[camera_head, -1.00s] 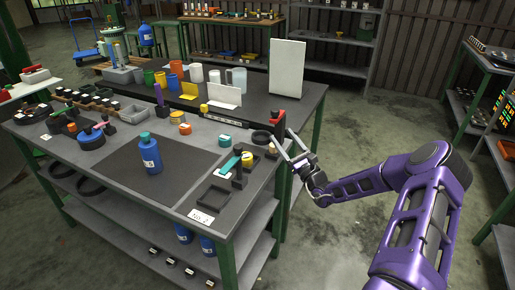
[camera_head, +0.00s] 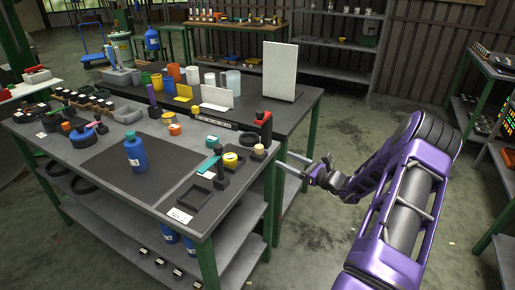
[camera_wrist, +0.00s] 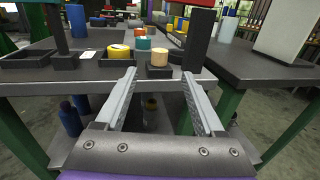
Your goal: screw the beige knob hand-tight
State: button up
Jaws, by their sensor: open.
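The beige knob (camera_head: 259,149) sits at the right edge of the workbench (camera_head: 250,180). In the wrist view the beige knob (camera_wrist: 160,57) is a short upright cylinder on a dark square block (camera_wrist: 159,72). My gripper (camera_head: 287,164) is just off the bench's right edge, pointing left toward it, lower than the knob. In the wrist view my gripper (camera_wrist: 160,74) has its two fingers wide apart with nothing between them. The knob shows beyond the fingertips, roughly centred, and is not touched.
A black upright with a red top (camera_head: 265,123) stands close behind the knob. A yellow part (camera_head: 231,160) and a teal part (camera_head: 209,163) lie to its left. A blue bottle (camera_head: 136,152) stands on the dark mat. Open floor lies right of the bench.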

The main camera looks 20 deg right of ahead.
aim_at(259, 146)
jog(key=x, duration=1.3)
grip_shut()
